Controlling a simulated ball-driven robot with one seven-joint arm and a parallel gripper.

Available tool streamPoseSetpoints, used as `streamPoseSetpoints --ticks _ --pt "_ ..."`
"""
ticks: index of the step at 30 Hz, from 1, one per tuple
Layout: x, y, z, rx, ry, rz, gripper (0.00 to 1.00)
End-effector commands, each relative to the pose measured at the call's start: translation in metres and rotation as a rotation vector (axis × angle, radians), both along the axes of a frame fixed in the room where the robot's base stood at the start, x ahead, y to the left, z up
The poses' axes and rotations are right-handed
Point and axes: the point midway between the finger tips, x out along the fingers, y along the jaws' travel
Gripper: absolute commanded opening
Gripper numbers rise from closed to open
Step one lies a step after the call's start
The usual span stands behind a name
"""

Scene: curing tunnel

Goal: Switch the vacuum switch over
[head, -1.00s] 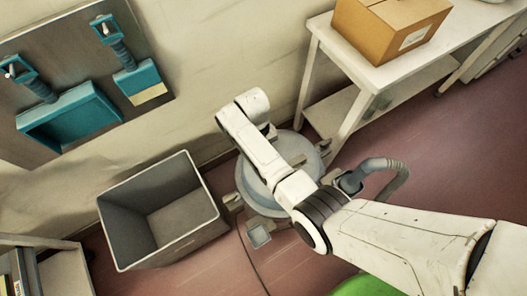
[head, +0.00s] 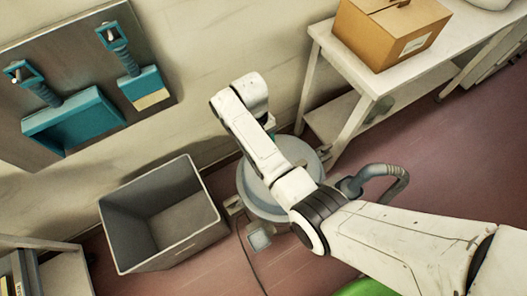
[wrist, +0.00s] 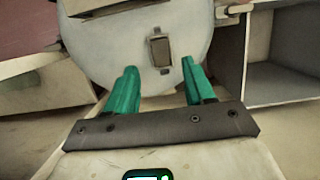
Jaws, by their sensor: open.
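The vacuum is a grey round canister (head: 251,194) on the floor by the wall, partly hidden behind my arm in the head view. In the wrist view its pale round top (wrist: 100,40) fills the upper middle. The vacuum switch (wrist: 161,47), a small brown rocker in a tan frame, sits on that top. My gripper (wrist: 159,68) has two teal fingers, apart and empty. In the wrist view the switch lies between and just beyond the fingertips; I cannot tell the gap in depth. In the head view the fingers are mostly hidden by my wrist.
A grey open bin (head: 205,247) stands left of the vacuum. A white table (head: 375,82) with a cardboard box (head: 395,32) is at the right. The vacuum's hose (head: 385,170) curves beside my arm. A teal dustpan (head: 75,122) and brush hang on the wall board.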

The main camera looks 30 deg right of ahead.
Motion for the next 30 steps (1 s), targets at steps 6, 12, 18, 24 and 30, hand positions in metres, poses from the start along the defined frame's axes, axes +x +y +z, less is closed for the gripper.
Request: streamPoseSetpoints --ticks 6,12,18,24,30 --pt "0.009 0.000 0.032 0.000 -0.001 0.000 0.53" --pt "0.011 0.000 0.041 0.000 0.001 0.000 0.53" --pt "0.011 0.000 0.042 0.000 0.001 0.000 0.53" --pt "0.011 0.000 0.042 0.000 0.000 0.000 0.53" --pt "0.007 -0.004 0.039 -0.003 -0.004 -0.002 0.53"
